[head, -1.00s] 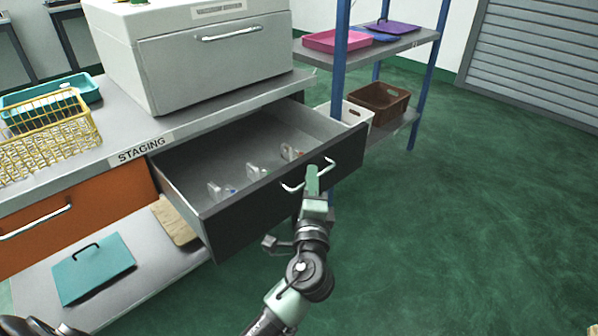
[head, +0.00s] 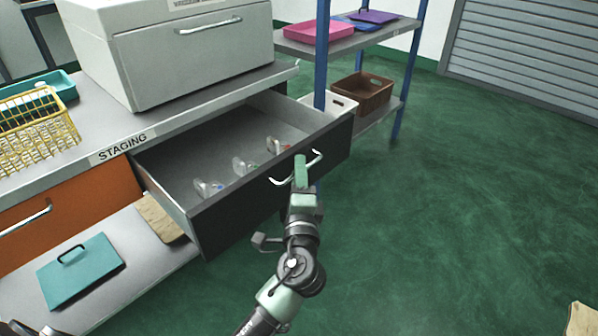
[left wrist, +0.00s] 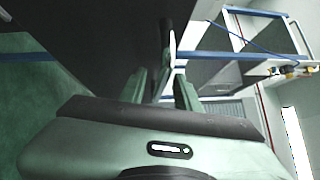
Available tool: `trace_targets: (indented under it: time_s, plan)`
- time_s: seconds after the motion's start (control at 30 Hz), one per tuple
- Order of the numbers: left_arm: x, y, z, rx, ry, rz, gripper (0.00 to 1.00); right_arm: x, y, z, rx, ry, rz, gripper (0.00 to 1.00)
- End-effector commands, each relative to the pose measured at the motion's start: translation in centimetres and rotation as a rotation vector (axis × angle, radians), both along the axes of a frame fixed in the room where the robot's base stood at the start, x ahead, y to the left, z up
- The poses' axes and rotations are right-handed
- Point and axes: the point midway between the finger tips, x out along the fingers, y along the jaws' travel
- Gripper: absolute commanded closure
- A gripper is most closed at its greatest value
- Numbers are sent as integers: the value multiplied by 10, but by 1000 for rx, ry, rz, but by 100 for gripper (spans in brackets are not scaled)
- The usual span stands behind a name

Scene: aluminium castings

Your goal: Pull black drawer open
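The black drawer (head: 262,207), under the right part of the grey bench, stands well open. Its white curved handle (head: 318,158) is on the front face. My left gripper (head: 300,165) is at the middle of this handle, with its green fingers shut on it. In the left wrist view the two fingers (left wrist: 160,88) stand on either side of the pale handle (left wrist: 172,38), and the dark drawer front (left wrist: 90,40) fills the upper left. The exact contact is partly hidden. Several small clear items with coloured parts (head: 241,166) lie in a row inside the drawer.
An orange drawer (head: 75,205) is closed at left. A teal lidded panel (head: 80,270) lies on the lower shelf. A grey box (head: 170,60) and yellow wire basket (head: 35,135) stand on the bench.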

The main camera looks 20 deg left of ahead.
Motion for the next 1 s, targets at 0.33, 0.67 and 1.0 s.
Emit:
trace_targets:
  time_s: [0.33, 0.67, 1.0]
  plan:
    - [-51, -21, -9, -4, 4, -2, 67, 0, 0, -1, 0, 0, 0, 64]
    - [-69, -28, -10, -2, 1, 0, 67, 0, 0, -1, 0, 0, 0, 64]
    - [-68, -28, -10, -2, 1, 0, 67, 1, 0, -1, -1, -2, 0, 64]
